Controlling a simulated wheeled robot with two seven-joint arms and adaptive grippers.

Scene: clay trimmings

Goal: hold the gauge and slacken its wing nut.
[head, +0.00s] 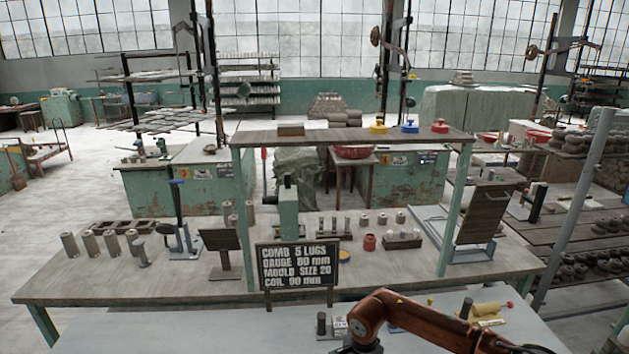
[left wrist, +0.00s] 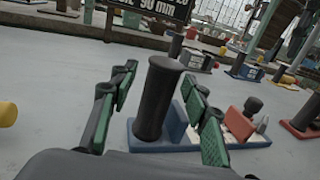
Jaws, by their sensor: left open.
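A gauge with a dark upright cylinder (left wrist: 158,98) on a blue base (left wrist: 165,143) stands on the pale bench in the left wrist view. A similar dark cylinder (head: 321,324) shows low in the head view. My left gripper (left wrist: 155,88) is open, its green fingers showing to either side of the cylinder without visible contact. In the head view a copper arm enters from the right; its dark hand (head: 358,347) is cut off, fingertips hidden.
A black sign (head: 297,265) stands behind the gauge. The grey bench (head: 200,330) is clear to the left.

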